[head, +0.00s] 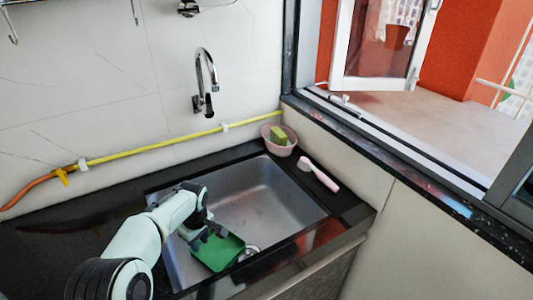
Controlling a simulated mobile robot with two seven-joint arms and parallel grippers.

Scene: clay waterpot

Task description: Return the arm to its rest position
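My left arm (145,235) comes in from the lower left and reaches over the left side of the steel sink (270,187). My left gripper (207,237) points down into the sink with its dark fingers spread apart, and it looks open. A green tray-like object (222,253) lies in the sink just below the fingers. The fingers overlap its upper edge in the picture; whether they touch it I cannot tell. My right gripper is not in view.
A chrome faucet (207,80) and a yellow hose (150,151) are on the tiled wall. A pink bowl (279,146) with a green-yellow sponge (278,136) and a pink-handled brush (320,175) sit on the dark counter (75,232).

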